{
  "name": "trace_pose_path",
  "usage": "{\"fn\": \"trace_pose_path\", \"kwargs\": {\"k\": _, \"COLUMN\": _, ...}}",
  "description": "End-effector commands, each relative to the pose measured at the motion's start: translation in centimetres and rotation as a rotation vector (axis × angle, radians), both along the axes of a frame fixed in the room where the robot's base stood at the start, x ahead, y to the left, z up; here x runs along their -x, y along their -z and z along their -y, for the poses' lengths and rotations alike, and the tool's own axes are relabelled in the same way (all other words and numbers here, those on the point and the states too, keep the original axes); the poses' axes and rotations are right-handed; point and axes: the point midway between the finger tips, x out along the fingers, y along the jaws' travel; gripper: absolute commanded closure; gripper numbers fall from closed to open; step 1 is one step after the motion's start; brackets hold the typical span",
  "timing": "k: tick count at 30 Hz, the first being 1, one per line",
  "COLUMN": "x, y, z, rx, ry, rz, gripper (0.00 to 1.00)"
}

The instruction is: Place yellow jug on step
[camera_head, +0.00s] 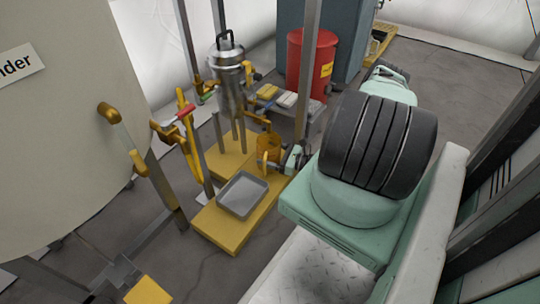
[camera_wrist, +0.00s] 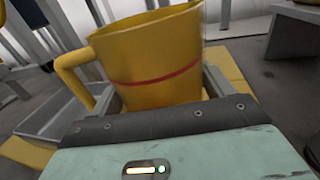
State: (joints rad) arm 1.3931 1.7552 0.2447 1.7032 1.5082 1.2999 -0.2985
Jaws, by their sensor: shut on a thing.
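The yellow jug (camera_head: 267,146) is in my gripper (camera_head: 278,158), over the yellow step in the head view. In the wrist view the jug (camera_wrist: 160,62) fills the upper middle, with a red line around it and its handle at the left. The fingers (camera_wrist: 160,97) lie on both sides of its body, shut on it. It looks roughly upright, slightly tilted in the wrist view. The yellow step (camera_head: 224,232) lies below with a grey tray (camera_head: 241,210) on its front part. I cannot tell how high the jug is above the step.
A steel canister (camera_head: 229,80) on legs stands behind the step. A red bin (camera_head: 312,62) is farther back. A large beige tank (camera_head: 60,120) fills the left, with yellow pipes and valves beside it. A grey bench (camera_head: 284,99) with small blocks stands behind the jug.

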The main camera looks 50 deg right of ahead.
Motion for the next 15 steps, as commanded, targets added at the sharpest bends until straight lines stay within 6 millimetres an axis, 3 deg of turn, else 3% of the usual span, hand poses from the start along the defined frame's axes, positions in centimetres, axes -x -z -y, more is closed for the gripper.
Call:
{"fn": "trace_pose_path", "kwargs": {"k": 6, "x": 0.02, "y": 0.42, "z": 0.01, "rx": 0.000, "ry": 0.000, "rz": 0.000, "gripper": 0.45}}
{"fn": "trace_pose_path", "kwargs": {"k": 7, "x": 0.02, "y": 0.32, "z": 0.01, "rx": 0.000, "ry": 0.000, "rz": 0.000, "gripper": 0.12}}
{"fn": "trace_pose_path", "kwargs": {"k": 9, "x": 0.03, "y": 0.29, "z": 0.01, "rx": 0.000, "ry": 0.000, "rz": 0.000, "gripper": 0.00}}
{"fn": "trace_pose_path", "kwargs": {"k": 15, "x": 0.03, "y": 0.24, "z": 0.01, "rx": 0.000, "ry": 0.000, "rz": 0.000, "gripper": 0.00}}
